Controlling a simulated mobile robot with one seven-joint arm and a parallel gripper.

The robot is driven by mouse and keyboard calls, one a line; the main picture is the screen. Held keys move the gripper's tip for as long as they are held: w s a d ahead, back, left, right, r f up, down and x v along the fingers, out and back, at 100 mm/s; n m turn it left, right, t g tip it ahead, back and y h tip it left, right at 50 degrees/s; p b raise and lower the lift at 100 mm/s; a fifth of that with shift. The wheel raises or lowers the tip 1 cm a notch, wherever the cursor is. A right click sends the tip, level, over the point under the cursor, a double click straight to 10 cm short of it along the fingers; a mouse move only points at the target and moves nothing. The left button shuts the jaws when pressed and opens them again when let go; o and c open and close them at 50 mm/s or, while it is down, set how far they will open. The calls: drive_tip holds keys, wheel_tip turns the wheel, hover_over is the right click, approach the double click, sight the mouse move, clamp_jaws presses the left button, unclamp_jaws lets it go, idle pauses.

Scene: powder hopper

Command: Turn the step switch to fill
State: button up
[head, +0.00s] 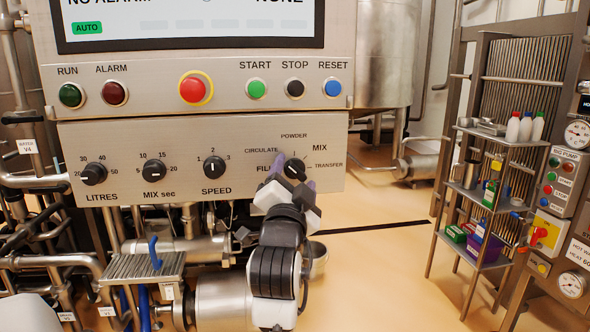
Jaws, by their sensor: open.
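The step switch (296,168) is a black knob at the right end of the grey lower panel. Labels around it read CIRCULATE, POWDER, MIX and TRANSFER, with FILL at its left partly covered by my gripper. I cannot read clearly which label its pointer faces. My gripper (294,171) is at the knob, reaching up from below. Its purple fingers are open, one on the left and one on the right of the knob. I cannot tell whether they touch it.
The LITRES (94,174), MIX sec (154,169) and SPEED (214,167) knobs lie to the left on the same panel. Push buttons and a red emergency stop (193,88) sit above. Pipes and a ribbed tray (140,268) are below. A shelf rack (510,140) stands right, with open floor between.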

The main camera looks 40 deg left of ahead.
drive_tip(key=shift+w+a+r, duration=0.1)
drive_tip(key=shift+w+a, duration=0.1)
drive_tip(key=shift+w, duration=0.1)
drive_tip(key=c, duration=1)
drive_tip(key=shift+n, duration=0.5)
drive_tip(key=n+y, duration=0.1)
drive_tip(key=n, duration=0.1)
drive_tip(key=n+y+b, duration=0.1)
drive_tip(key=n, duration=0.2)
drive_tip(key=shift+w+d+f+g+y, duration=0.1)
drive_tip(key=shift+f+g+y, duration=0.1)
drive_tip(key=shift+g+y, duration=0.15)
drive_tip(key=shift+n+g+y+b, duration=0.3)
drive_tip(key=shift+n+g+y, duration=0.4)
drive_tip(key=shift+n, duration=0.95)
drive_tip(key=shift+n+g+y+b, duration=0.25)
drive_tip(key=shift+n+g+y, duration=0.35)
drive_tip(key=shift+n, duration=1.05)
